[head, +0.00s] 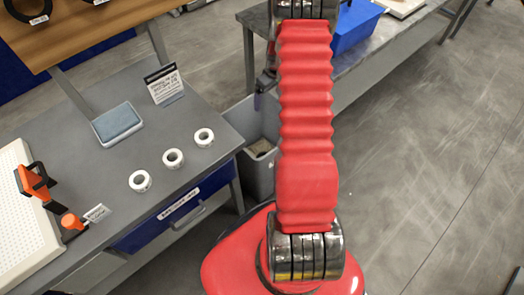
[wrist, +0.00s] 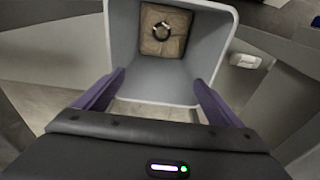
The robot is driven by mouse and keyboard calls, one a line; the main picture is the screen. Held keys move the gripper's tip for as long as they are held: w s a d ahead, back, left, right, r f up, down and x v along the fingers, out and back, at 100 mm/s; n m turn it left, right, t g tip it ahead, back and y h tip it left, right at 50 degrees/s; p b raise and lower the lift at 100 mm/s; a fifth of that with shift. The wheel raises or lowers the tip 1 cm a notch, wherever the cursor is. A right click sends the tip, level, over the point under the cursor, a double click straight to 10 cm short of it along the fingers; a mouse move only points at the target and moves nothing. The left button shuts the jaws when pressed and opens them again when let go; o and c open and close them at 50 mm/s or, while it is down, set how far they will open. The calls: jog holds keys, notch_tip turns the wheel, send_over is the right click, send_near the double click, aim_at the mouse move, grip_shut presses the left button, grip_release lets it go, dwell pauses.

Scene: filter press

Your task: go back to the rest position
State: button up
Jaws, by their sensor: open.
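My gripper (wrist: 159,80) is open, with its two purple fingers spread apart and nothing between them in the wrist view. It is over a grey bin (wrist: 205,15). A dark ring (wrist: 162,32) lies on brown material (wrist: 150,46) at the bottom of that bin. The rest of the gripper is hidden there by the arm.
A grey bench (head: 110,165) at the left holds several white rolls (head: 173,158), a blue-grey pad (head: 118,122), a sign (head: 164,83) and orange-and-black tools (head: 38,182). Another bench (head: 385,52) with a blue box (head: 352,28) stands behind the arm. The floor at the right is clear.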

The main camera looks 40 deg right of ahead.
dwell(0.8)
jog(key=s+a+m+g+y, duration=0.1)
jog(key=s+a+m+g, duration=0.15)
jog(key=s+a, duration=0.3)
jog(key=s+a+r+t, duration=0.2)
jog(key=s+a+r, duration=0.3)
jog(key=a+r, duration=0.5)
jog(key=s+a+r+n+t, duration=0.1)
jog(key=s+a+r+t, duration=0.1)
jog(key=s+a+r, duration=0.4)
jog(key=s+a+r+n+t+h, duration=0.1)
jog(key=s+a+r, duration=0.5)
jog(key=a+r, duration=0.8)
notch_tip(320, 180, up, 5)
jog(key=shift+a+t, duration=0.2)
jog(key=shift+t, duration=0.45)
jog(key=shift+w, duration=0.1)
